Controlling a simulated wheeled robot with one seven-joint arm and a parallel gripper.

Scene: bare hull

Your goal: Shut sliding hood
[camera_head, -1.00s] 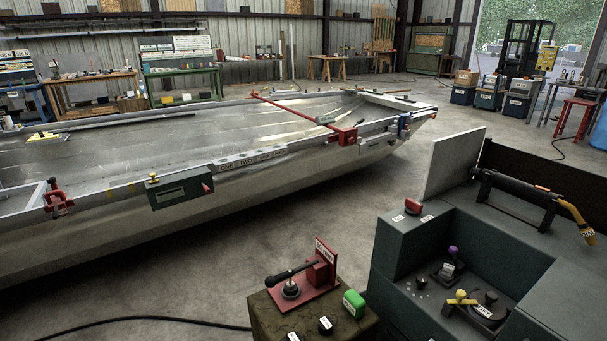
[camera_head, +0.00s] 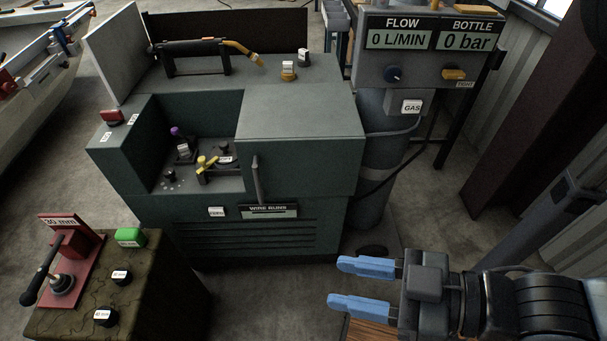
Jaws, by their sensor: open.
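The sliding hood (camera_head: 300,125) is a dark green box-shaped cover over the right part of the green machine (camera_head: 250,232). A grey upright bar handle (camera_head: 257,180) stands at the hood's front left. To the left of the hood the compartment lies open, showing a purple-topped knob (camera_head: 176,133), a yellow lever (camera_head: 205,163) and a dark round part. My gripper (camera_head: 336,282) is at the lower right, in front of the machine and apart from it, pointing left. Its two blue fingers are spread with nothing between them.
A gas bottle (camera_head: 383,115) with a gauge panel (camera_head: 425,45) stands right of the machine. A welding torch (camera_head: 205,50) rests on top at the back. A low stand (camera_head: 150,290) with a red fixture is at front left.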

